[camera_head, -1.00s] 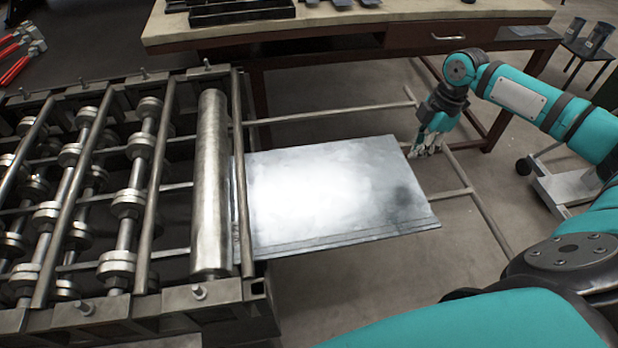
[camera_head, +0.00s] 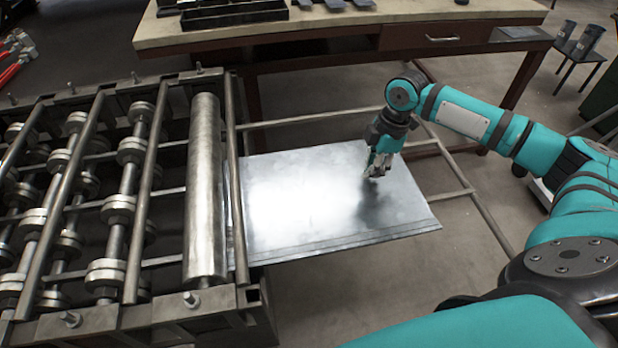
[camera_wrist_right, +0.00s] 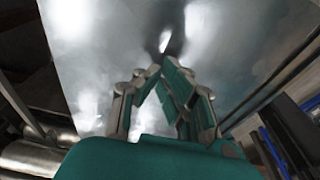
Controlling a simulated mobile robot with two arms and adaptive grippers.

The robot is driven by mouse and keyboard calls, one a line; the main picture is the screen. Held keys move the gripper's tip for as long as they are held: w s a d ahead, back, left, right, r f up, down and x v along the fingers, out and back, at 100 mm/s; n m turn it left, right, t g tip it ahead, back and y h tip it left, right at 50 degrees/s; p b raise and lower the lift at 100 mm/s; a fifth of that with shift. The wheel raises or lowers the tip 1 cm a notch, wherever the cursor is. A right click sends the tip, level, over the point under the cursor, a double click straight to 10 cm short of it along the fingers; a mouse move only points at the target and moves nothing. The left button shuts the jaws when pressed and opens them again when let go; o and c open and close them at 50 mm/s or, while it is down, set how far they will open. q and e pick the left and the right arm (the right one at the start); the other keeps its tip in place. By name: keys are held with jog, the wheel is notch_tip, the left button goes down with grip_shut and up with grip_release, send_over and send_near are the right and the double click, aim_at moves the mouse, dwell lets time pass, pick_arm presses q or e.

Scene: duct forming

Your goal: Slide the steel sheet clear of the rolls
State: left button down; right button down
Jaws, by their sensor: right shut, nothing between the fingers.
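The steel sheet (camera_head: 300,205) is a flat, shiny plate. It sticks out to the right of the roll machine, and its left edge lies at the last big roll (camera_head: 205,190) and the thin bar beside it. My right gripper (camera_head: 374,177) is over the sheet's far right part, with its fingers shut and empty. A dark reflection shows below the fingertips; I cannot tell whether they touch the sheet. In the right wrist view the fingers (camera_wrist_right: 158,68) meet in front of the bright sheet (camera_wrist_right: 100,40). My left gripper is not in view.
The roll machine (camera_head: 130,310) with several rollers fills the left side. A metal frame (camera_head: 470,205) of thin rails extends to the right around and beyond the sheet. A workbench (camera_head: 340,32) with dark trays stands behind. Open floor shows at the front right of the sheet.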

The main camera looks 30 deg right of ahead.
aim_at(387, 177)
jog(key=w+a+p, duration=0.1)
jog(key=a, duration=0.4)
jog(key=w+a+p, duration=0.1)
jog(key=a, duration=0.4)
jog(key=w+a+p, duration=0.2)
jog(key=a, duration=0.3)
jog(key=shift+s+d+f+p, duration=0.1)
jog(key=shift+d+f+p, duration=0.05)
jog(key=shift+f+p, duration=0.25)
jog(key=shift+f, duration=0.25)
jog(key=shift+s+f, duration=0.2)
jog(key=shift+d, duration=0.2)
jog(key=s+d+p, duration=0.1)
jog(key=d, duration=0.2)
jog(key=s+d+p, duration=0.1)
jog(key=d, duration=0.3)
jog(key=s+d+p, duration=0.1)
jog(key=d, duration=0.2)
jog(key=shift+d, duration=0.35)
jog(key=d, duration=0.2)
jog(key=s+d, duration=0.1)
jog(key=d, duration=0.2)
jog(key=s+d, duration=0.1)
jog(key=d, duration=0.2)
jog(key=shift+p, duration=0.4)
